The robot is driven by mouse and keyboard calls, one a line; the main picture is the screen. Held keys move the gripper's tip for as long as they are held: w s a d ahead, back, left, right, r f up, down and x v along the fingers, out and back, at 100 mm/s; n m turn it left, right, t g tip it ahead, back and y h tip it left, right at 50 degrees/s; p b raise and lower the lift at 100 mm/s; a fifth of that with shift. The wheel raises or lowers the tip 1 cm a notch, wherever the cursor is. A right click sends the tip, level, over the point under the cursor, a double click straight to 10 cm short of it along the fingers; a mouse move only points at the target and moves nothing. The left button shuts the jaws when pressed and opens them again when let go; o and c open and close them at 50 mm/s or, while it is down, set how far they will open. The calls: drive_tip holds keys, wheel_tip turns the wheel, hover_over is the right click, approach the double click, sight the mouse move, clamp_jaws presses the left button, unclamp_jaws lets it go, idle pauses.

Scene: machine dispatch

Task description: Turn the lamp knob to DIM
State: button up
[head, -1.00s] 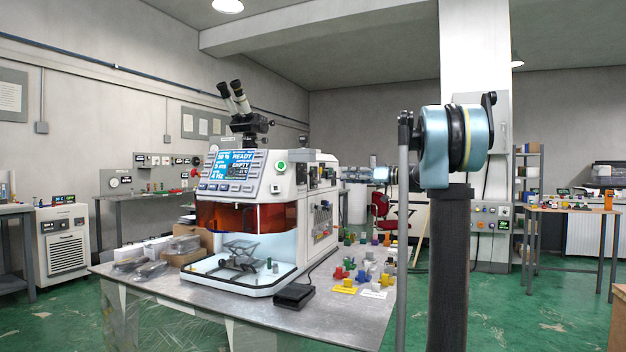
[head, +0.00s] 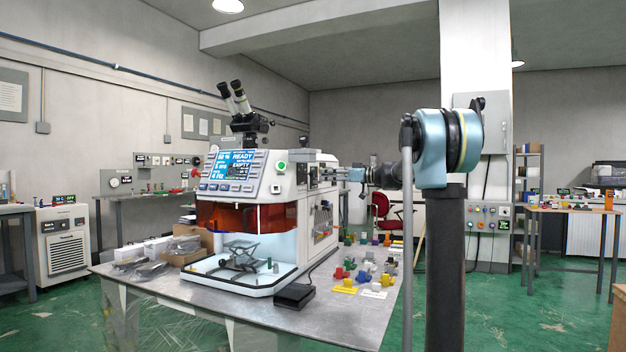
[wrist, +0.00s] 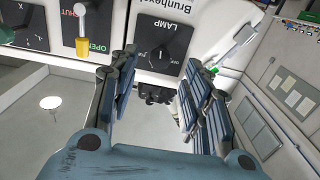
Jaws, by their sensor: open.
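The lamp knob (wrist: 161,53) is a dark dial on a black square plate marked LAMP in the wrist view. A short pale mark shows on it; I cannot surely read which setting it points to. My gripper (wrist: 161,66) is open, with one blue-grey finger on each side of the dial in the picture. Nothing is between the fingers except the view of the plate; whether they touch the knob I cannot tell. In the head view my gripper (head: 352,174) is at the right side of the white machine (head: 284,210), and the knob is hard to make out there.
In the wrist view, a yellow-tipped lever (wrist: 82,45) with SHUT and OPEN marks and another dial (wrist: 22,30) sit left of the lamp plate. In the head view, a microscope (head: 240,112) stands on top of the machine, and several coloured parts lie on the table (head: 340,312).

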sight(314, 175)
drive_tip(key=x, duration=0.7)
drive_tip(key=shift+w+a, duration=0.1)
drive_tip(key=shift+a, duration=0.05)
clamp_jaws()
